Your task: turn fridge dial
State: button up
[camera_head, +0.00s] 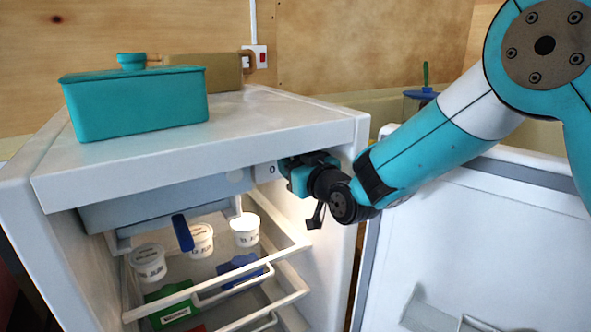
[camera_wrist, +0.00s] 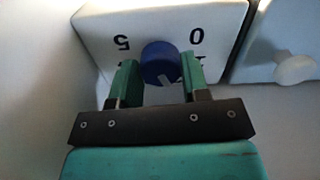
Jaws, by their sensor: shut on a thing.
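The fridge (camera_head: 200,158) stands open, and its door (camera_head: 470,235) is swung out to the right. The dial is a round blue knob (camera_wrist: 160,62) with a pale pointer mark, on a white panel (camera_wrist: 103,28) with printed numbers, of which 5 and 0 can be read. The panel also shows in the head view (camera_head: 266,171), under the fridge top. My gripper (camera_wrist: 160,78) has its green fingers on both sides of the dial and is shut on it. In the head view my gripper (camera_head: 285,170) reaches in at the upper right, and the dial is hidden.
A teal lidded box (camera_head: 140,102) and a brown board (camera_head: 205,72) are on the fridge top. A white knob (camera_wrist: 295,69) is on the panel to the right.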

jog(key=n+b, duration=0.6)
jog(key=b, duration=0.2)
jog(key=shift+n+b, duration=0.3)
jog(key=shift+b, duration=0.1)
jog(key=o, duration=0.9)
